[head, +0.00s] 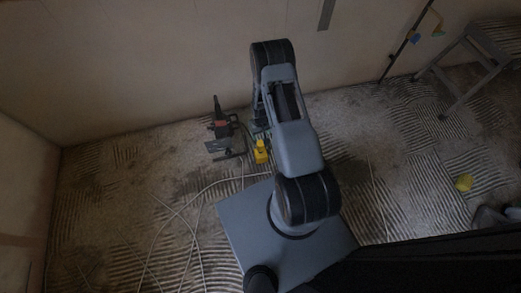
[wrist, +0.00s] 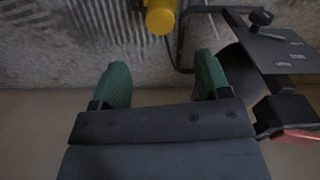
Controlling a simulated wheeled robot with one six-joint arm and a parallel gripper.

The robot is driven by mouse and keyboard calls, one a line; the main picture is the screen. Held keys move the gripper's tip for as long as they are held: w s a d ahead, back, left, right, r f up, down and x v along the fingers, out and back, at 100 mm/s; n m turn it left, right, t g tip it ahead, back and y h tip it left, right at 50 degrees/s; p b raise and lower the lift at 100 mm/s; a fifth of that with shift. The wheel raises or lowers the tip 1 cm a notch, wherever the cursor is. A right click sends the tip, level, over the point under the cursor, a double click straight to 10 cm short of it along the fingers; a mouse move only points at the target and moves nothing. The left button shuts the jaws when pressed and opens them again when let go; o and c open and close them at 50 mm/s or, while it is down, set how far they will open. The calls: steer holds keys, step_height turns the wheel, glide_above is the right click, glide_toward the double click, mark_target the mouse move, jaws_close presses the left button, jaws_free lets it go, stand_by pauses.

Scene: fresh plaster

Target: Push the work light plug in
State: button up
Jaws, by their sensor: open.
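A small yellow piece (head: 261,151) is on the floor near the wall, beside my arm in the head view. It also shows at the top edge of the wrist view (wrist: 160,16), cut off by the frame. I cannot tell whether it is the work light plug or its socket. My gripper (wrist: 158,76) has two green fingers spread wide, with nothing between them. The yellow piece lies just beyond the fingertips, apart from them. My gripper is mostly hidden behind the arm in the head view. No plug pins or socket holes show.
A dark device with red parts and a grey plate (head: 217,146) stands left of the yellow piece; its plate (wrist: 283,52) is close to my right finger. Pale cables (head: 190,205) cross the ridged floor. A wall is behind. A stepladder (head: 463,62) stands far right.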

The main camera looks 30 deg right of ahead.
mark_target(261, 146)
step_height(261, 146, down, 14)
steer(key=b, duration=0.5)
steer(key=shift+c, duration=0.3)
